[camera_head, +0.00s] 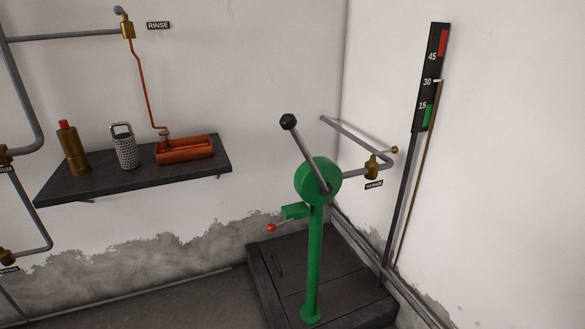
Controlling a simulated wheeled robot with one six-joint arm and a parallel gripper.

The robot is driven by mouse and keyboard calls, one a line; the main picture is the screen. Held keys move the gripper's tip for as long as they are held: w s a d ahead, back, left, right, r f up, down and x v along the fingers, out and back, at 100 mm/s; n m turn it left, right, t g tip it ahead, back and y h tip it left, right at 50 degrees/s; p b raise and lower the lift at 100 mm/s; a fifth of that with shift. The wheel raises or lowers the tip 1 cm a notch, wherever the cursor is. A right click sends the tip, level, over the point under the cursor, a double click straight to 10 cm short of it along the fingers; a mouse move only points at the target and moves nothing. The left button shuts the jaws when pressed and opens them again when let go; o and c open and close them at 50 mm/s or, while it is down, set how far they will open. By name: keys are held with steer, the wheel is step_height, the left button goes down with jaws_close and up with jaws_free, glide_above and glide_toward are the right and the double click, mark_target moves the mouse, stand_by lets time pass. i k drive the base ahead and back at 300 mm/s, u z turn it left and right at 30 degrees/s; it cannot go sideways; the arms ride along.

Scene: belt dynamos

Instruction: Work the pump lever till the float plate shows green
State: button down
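The green pump (313,250) stands upright on a dark plinth in the middle right of the head view. Its pump lever (305,146) is a grey rod with a black ball knob (289,121). The lever tilts up and to the left from the round green pump head (312,182). The float plate (430,85) is a tall black board on the right wall, marked 45, 30 and 15. It has a red band (443,42) at the top and a green band (428,115) near the bottom. A pale pointer (437,81) sits near 30, between the bands. My gripper is not in view.
Floor left of the plinth looks clear.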

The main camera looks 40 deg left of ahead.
mark_target(288, 122)
steer(key=u, duration=1.25)
steer(key=k, duration=0.3)
steer(key=u, duration=0.35)
steer(key=i, duration=0.4)
